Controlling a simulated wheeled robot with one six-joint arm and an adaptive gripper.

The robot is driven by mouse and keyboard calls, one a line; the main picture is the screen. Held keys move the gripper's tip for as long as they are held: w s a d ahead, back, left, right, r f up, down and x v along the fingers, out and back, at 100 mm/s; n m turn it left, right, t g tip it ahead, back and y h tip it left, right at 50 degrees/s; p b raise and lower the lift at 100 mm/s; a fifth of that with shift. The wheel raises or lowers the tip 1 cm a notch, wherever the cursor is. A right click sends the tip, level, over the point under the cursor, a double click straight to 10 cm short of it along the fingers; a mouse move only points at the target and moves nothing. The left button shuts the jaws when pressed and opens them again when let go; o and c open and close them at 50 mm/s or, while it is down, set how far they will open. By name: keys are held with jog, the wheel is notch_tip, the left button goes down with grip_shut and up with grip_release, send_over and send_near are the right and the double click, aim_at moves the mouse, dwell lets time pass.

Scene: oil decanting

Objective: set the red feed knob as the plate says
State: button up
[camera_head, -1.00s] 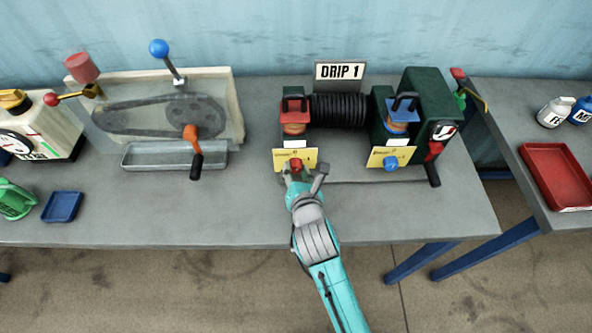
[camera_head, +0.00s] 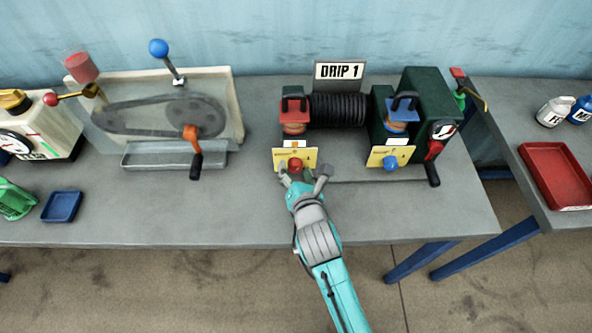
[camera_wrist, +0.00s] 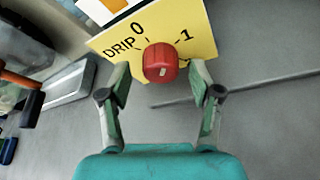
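The red feed knob (camera_head: 295,164) sits on a yellow scale card (camera_head: 280,158) in front of the left bearing block. In the wrist view the red knob (camera_wrist: 160,63) has a pale mark on its face, and the yellow card (camera_wrist: 196,22) reads DRIP, 0 and 1. The plate (camera_head: 339,71) reading DRIP 1 stands behind the black coil. My gripper (camera_head: 305,172) is just in front of the knob. In the wrist view my gripper (camera_wrist: 161,78) is open, one finger on each side of the knob, with gaps visible.
The blue knob (camera_head: 390,164) sits on its own yellow card (camera_head: 375,158) to the right. A green housing with a crank (camera_head: 434,172) stands beyond it. A belt drive with a grey tray (camera_head: 150,158) is at left.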

jog(key=v, duration=1.2)
